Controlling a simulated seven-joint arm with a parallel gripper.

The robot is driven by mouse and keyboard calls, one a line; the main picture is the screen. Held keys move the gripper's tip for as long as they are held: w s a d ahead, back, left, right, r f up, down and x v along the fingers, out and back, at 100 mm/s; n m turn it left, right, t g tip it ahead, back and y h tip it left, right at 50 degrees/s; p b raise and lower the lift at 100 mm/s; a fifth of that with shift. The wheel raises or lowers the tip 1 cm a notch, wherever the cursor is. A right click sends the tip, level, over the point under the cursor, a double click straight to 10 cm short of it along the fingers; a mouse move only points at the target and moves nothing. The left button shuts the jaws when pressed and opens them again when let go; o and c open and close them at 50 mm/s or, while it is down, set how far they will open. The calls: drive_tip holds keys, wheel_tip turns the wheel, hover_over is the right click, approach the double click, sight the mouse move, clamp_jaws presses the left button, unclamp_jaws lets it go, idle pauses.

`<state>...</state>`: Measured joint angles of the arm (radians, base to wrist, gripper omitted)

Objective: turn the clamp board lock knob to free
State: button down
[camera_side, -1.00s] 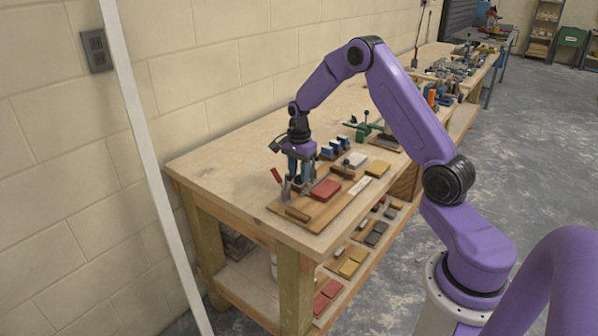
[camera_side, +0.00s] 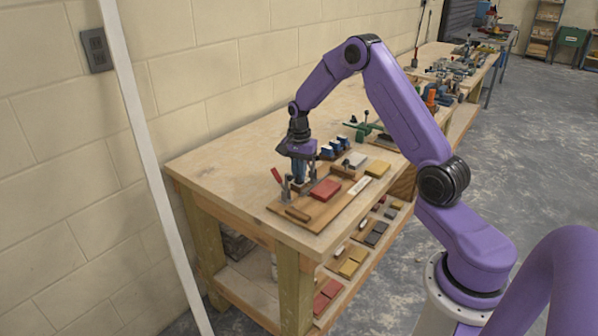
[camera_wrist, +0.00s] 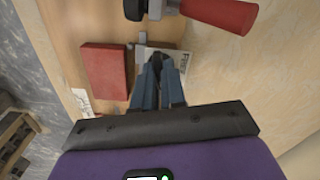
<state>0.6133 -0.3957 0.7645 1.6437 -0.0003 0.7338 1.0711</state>
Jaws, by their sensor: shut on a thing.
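The clamp board (camera_side: 322,217) is a brown wooden board at the near end of the bench, carrying a red-handled clamp (camera_side: 277,176) and a red block (camera_side: 326,189). My gripper (camera_side: 299,184) points down at the board, between the clamp and the red block. In the wrist view my blue-grey fingers (camera_wrist: 158,64) are closed together over a pale printed plate (camera_wrist: 178,62). They are shut on the lock knob, which they mostly hide; its setting cannot be read. The red block (camera_wrist: 104,72) lies left of the fingers, and the red clamp handle (camera_wrist: 225,14) is above.
A blue-topped rack (camera_side: 335,147) and a green tool (camera_side: 363,130) stand behind. The bench top (camera_side: 215,165) at left is clear.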

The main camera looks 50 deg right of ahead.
drive_tip(key=n, duration=1.1)
drive_tip(key=shift+n, duration=1.8)
drive_tip(key=c, duration=1.2)
unclamp_jaws()
drive_tip(key=shift+r, duration=0.15)
wheel_tip(320, 180, up, 17)
drive_tip(key=shift+r, duration=0.1)
